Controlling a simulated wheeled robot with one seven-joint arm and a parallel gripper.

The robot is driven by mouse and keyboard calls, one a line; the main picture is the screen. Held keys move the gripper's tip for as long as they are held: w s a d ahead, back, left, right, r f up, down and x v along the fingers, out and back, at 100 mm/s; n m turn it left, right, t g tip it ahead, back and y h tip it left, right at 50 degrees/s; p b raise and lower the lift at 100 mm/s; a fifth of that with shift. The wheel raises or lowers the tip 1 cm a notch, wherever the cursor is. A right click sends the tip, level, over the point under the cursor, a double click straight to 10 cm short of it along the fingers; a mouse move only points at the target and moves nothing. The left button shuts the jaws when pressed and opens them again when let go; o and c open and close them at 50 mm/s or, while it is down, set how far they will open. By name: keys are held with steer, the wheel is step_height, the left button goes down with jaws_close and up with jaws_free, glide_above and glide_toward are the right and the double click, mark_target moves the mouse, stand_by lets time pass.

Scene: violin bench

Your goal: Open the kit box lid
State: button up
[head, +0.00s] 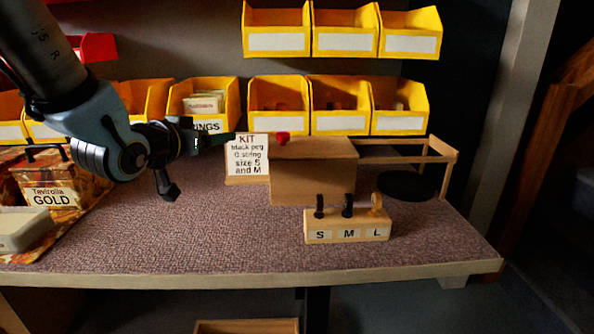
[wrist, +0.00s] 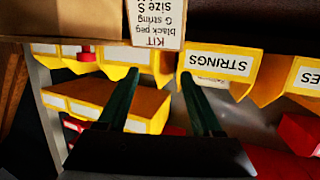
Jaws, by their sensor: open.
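The kit box (head: 312,182) is a plain brown wooden box on the bench, its flat lid (head: 315,148) down. A red knob (head: 283,137) stands at the lid's left part; it also shows in the upside-down wrist view (wrist: 86,53), near the box front (wrist: 70,18). My gripper (head: 232,137) is left of the knob, apart from it, at about the lid's height in the picture. In the wrist view its dark green fingers (wrist: 160,76) are spread with nothing between them. The lid's hinge cannot be made out.
A KIT card (head: 247,160) stands just left of the box, close to my fingertips in the picture. A peg block (head: 347,234) marked S, M, L stands in front. A wooden frame (head: 440,148) and black disc (head: 405,184) are at right. Yellow bins (head: 203,100) line the back.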

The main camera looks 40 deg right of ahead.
mark_target(287, 133)
steer(key=s+d+m+g+h+p, duration=0.1)
steer(key=s+d, duration=0.1)
steer(key=s+d+m+g+h+p, duration=0.1)
steer(key=s+d+h, duration=0.1)
steer(key=s+d, duration=0.1)
steer(key=s+d+m+h+p, duration=0.1)
steer(key=s+d+p, duration=0.1)
steer(key=s+d, duration=0.1)
steer(key=shift+f+g, duration=0.25)
steer(key=shift+g, duration=0.15)
steer(key=x, duration=0.8)
steer(key=shift+d+f+p, duration=0.1)
steer(key=shift+f+p, duration=0.1)
steer(key=shift+p, duration=0.15)
steer(key=shift+c, duration=0.3)
jaws_close()
stand_by(0.5)
